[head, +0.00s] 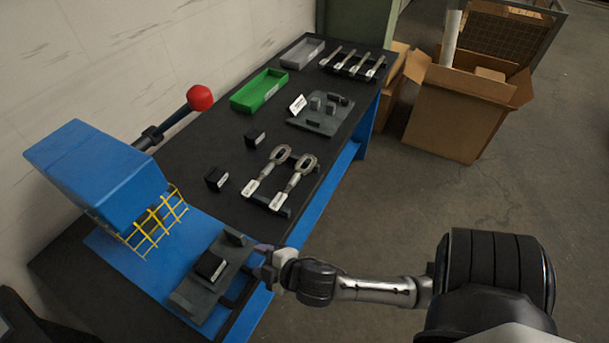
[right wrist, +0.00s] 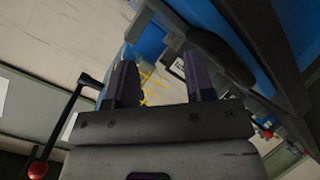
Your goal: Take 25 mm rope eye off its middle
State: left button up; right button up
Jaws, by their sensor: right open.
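Two metal rope eyes, a left one (head: 279,157) and a right one (head: 306,164), lie side by side on a dark rack (head: 274,205) at mid-bench. Each has a looped end toward the back and a pale tag toward the front. The tags are too small to read, so I cannot tell which is the 25 mm one. My right gripper (head: 266,263) is well in front of them, beside the dark fixture (head: 211,284) at the bench's front edge. In the right wrist view its fingers (right wrist: 161,82) are apart with nothing between them. My left gripper is out of view.
A blue press (head: 95,170) with a yellow guard (head: 158,222) and a red-knobbed lever (head: 200,98) stands at left. Small black blocks, a grey plate (head: 322,112), a green tray (head: 259,90), a grey tray (head: 303,54) and a rod rack (head: 352,64) lie farther back. Cardboard boxes (head: 465,105) stand beyond the bench.

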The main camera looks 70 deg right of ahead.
jog(key=w+a+r+n+t+y, duration=0.1)
jog(key=w+a+r+n+y, duration=0.15)
jog(key=r+n+y, duration=0.45)
jog(key=w+a+r+n+y, duration=0.1)
jog(key=w+r+n+y, duration=0.15)
jog(key=n, duration=0.85)
jog(key=w+a+r+n+t+y, duration=0.1)
jog(key=w+a+r+n+y, duration=0.1)
jog(key=w+r+n+y, duration=0.5)
jog(key=n+g+h, duration=1.5)
jog(key=n, duration=0.4)
send_over(287, 189)
jog(key=shift+y, duration=0.25)
notch_tip(287, 189, down, 12)
jog(key=shift+f+p, duration=0.25)
jog(key=shift+p, duration=0.1)
jog(key=shift+f, duration=3.45)
jog(key=shift+c, duration=0.2)
